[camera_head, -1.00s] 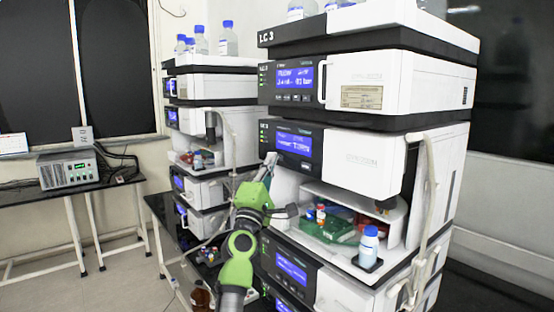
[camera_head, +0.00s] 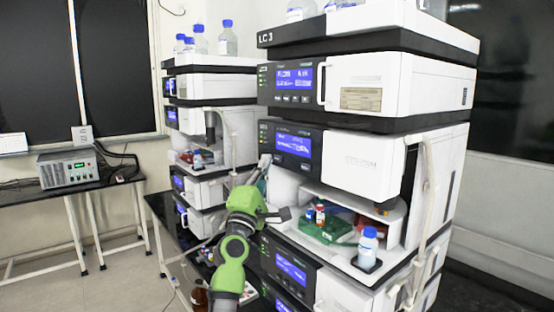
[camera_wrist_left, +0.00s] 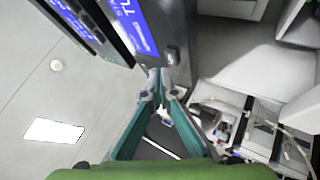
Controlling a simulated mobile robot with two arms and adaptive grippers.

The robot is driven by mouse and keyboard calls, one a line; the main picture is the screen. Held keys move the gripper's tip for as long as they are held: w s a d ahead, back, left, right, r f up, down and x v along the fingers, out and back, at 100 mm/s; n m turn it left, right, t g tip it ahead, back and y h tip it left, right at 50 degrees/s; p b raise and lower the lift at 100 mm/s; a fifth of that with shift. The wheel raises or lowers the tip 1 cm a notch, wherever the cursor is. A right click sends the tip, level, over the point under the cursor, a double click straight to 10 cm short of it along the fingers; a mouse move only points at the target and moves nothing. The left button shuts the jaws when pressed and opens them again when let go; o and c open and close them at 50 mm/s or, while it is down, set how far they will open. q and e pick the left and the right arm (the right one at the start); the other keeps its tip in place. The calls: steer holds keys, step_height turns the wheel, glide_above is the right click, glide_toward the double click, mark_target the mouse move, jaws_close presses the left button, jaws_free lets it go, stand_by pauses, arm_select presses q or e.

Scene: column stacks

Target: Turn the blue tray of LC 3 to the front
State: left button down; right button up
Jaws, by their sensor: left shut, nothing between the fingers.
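The LC 3 stack (camera_head: 268,38) stands at the right in the head view. Its open bay, below the second blue screen, holds a green tray (camera_head: 325,230) with small vials on a rounded grey-white shelf. I cannot clearly make out a blue tray there; the inner part of the bay is shaded. My left gripper (camera_head: 265,162) is at the left front edge of LC 3, beside the second screen and outside the bay. In the left wrist view its teal fingers converge and the tips (camera_wrist_left: 160,85) meet, shut and empty, close to the screen unit. My right gripper is in neither view.
A blue-capped bottle (camera_head: 367,247) stands at the front right of the bay. A pale tube (camera_head: 428,185) hangs down the right side of LC 3. Another instrument stack (camera_head: 212,88) stands behind at left. A brown bottle (camera_head: 199,297) is low beside my arm.

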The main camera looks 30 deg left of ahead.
arm_select(q)
steer(key=s, duration=0.1)
steer(key=s+a+p, duration=0.1)
steer(key=s, duration=0.1)
steer(key=s+a, duration=0.1)
steer(key=shift+s, duration=0.2)
